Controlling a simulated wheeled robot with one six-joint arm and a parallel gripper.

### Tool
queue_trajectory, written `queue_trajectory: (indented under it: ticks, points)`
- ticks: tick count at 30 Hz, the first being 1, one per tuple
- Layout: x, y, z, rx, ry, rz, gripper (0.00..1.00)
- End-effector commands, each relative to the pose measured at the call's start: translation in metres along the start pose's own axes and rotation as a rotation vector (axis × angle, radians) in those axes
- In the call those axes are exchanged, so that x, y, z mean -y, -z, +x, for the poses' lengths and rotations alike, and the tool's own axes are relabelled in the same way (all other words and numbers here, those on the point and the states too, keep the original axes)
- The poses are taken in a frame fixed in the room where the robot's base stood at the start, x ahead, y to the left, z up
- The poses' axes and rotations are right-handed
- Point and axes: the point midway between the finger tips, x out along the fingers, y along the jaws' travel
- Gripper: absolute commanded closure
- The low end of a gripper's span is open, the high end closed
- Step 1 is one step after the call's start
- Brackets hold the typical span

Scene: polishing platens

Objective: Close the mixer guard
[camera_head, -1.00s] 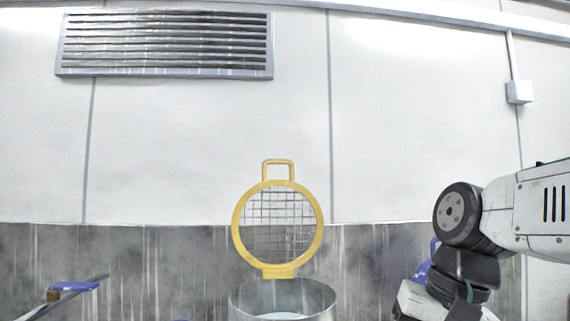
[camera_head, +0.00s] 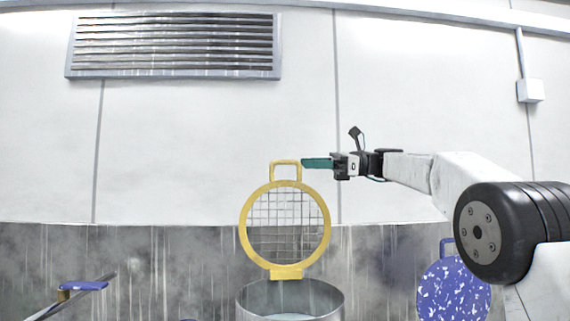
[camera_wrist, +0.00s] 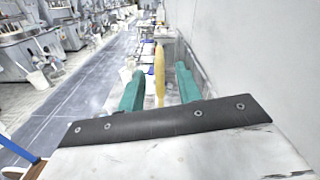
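The mixer guard is a round yellow ring with wire mesh and a yellow handle (camera_head: 285,164) on top. The guard (camera_head: 243,231) stands upright, raised on its hinge above the open metal mixer drum (camera_head: 338,303), with pale liquid inside. My gripper (camera_head: 305,163) comes in from the right, its teal fingertips at the handle's right side. In the wrist view the teal fingers are apart, and the guard (camera_wrist: 160,75) shows edge-on as a yellow strip between them. I cannot tell whether the fingers touch the handle.
A blue speckled disc with a handle (camera_head: 455,290) stands at the right, partly behind my arm. A blue-ended rod (camera_head: 83,286) juts in at lower left. A pale wall (camera_wrist: 235,50) runs close along the right in the wrist view; a floor aisle (camera_wrist: 90,90) lies left.

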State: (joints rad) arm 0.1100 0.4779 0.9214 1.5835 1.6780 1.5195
Motion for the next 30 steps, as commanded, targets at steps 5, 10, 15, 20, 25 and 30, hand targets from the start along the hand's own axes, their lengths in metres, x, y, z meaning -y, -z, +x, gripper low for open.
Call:
queue_trajectory:
  ticks: [5, 10, 15, 20, 25, 30]
  points:
    - [0.0, -0.002, 0.021, 0.011, -0.008, 0.002, 0.66]
    - [-0.001, -0.002, 0.05, 0.009, -0.009, 0.002, 0.66]
    - [0.0, -0.002, 0.07, 0.008, -0.007, 0.002, 0.66]
    - [0.0, -0.002, 0.078, 0.007, -0.005, 0.001, 0.66]
    - [0.0, -0.002, 0.079, 0.007, -0.005, 0.001, 0.66]
    - [0.0, -0.002, 0.078, 0.007, -0.004, 0.001, 0.96]
